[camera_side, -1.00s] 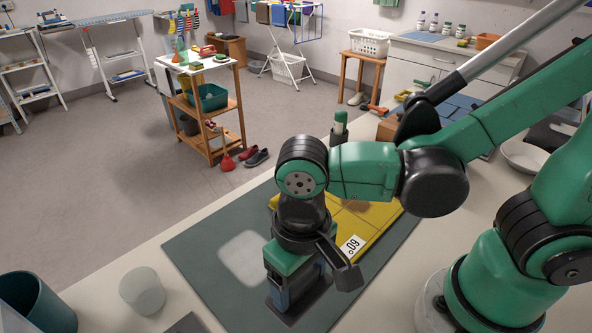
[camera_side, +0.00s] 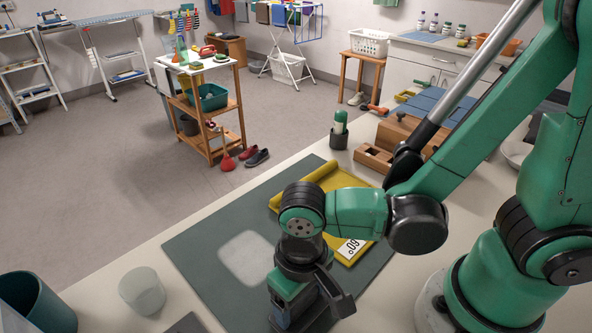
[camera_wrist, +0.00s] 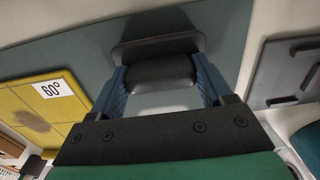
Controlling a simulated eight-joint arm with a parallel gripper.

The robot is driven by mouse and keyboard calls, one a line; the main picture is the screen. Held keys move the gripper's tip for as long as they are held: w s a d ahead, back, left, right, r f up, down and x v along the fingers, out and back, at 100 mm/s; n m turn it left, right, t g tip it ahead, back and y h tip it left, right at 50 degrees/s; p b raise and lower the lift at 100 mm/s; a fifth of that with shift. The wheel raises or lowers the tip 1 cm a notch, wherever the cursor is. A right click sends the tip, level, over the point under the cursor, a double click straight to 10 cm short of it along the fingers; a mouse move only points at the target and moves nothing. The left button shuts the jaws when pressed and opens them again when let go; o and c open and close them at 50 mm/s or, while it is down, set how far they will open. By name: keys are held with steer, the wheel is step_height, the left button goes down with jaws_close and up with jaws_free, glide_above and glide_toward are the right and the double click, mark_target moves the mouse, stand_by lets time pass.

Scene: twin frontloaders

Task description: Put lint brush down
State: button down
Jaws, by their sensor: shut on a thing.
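My gripper (camera_side: 292,305) points down over the front part of the grey-green mat (camera_side: 205,235). In the wrist view its blue fingers (camera_wrist: 161,80) are closed on the dark lint brush (camera_wrist: 157,48), gripping its narrower block while a wider dark bar shows beyond. In the side view the brush is mostly hidden by my gripper; a dark part shows low beside the fingers. I cannot tell whether it touches the mat.
A pale patch (camera_side: 247,257) marks the mat. A wooden box (camera_side: 405,132) stands behind.

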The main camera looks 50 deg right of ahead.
jaws_free()
step_height(320, 180, up, 12)
steer(key=w+d+t, duration=0.3)
steer(key=d, duration=0.4)
steer(key=w+d+t, duration=0.4)
steer(key=d, duration=0.3)
steer(key=shift+w+d+f, duration=0.15)
steer(key=shift+f, duration=0.05)
